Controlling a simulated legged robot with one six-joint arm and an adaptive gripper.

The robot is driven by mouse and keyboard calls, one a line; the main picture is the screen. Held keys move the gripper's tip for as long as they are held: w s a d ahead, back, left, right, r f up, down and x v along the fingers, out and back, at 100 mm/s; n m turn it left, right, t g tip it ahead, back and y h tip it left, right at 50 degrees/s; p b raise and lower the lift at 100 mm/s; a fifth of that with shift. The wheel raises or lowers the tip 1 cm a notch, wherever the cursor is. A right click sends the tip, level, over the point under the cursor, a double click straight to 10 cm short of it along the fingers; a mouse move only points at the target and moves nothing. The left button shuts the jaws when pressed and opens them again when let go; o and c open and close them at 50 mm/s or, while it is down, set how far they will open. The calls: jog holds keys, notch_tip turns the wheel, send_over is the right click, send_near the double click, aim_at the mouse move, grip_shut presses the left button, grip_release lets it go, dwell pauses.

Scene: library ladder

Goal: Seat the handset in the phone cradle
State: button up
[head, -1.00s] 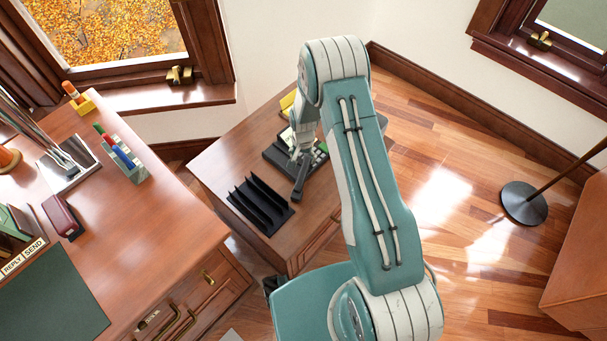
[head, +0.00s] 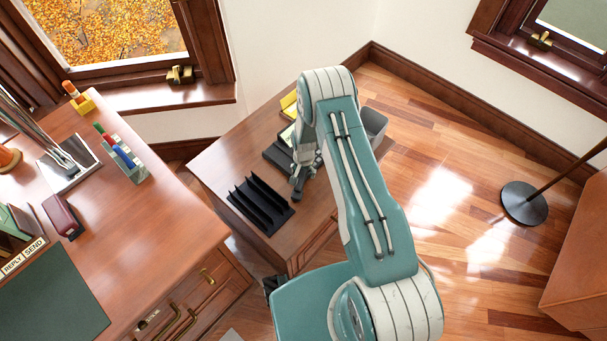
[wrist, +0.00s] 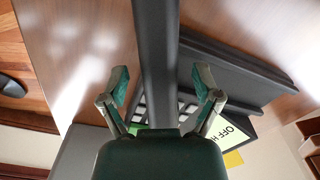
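The dark handset (wrist: 157,50) runs as a long bar down the middle of the wrist view, between the two fingers of my gripper (wrist: 160,84). The fingers are apart, with a visible gap on each side of the bar. In the head view my gripper (head: 304,176) is over the small side desk, with a dark end of the handset (head: 298,189) just below it. The phone (head: 277,155) is partly hidden behind my arm. In the wrist view the dark phone body (wrist: 232,72), some keys and a display reading "OFF H…" (wrist: 234,134) show behind the handset.
A black slotted rack (head: 258,205) stands on the side desk (head: 225,165) close to my gripper. A grey bin (head: 375,122) is beyond my arm. A yellow item (head: 289,101) lies behind the phone. The larger desk (head: 150,220) is at left.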

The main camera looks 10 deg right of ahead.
grip_shut()
jog(key=shift+r, duration=0.1)
jog(key=shift+r, duration=0.25)
notch_tip(320, 180, up, 2)
jog(key=shift+r, duration=0.1)
jog(key=s+r, duration=1)
jog(key=s, duration=0.3)
jog(key=shift+s+a, duration=0.25)
jog(key=shift+s, duration=0.1)
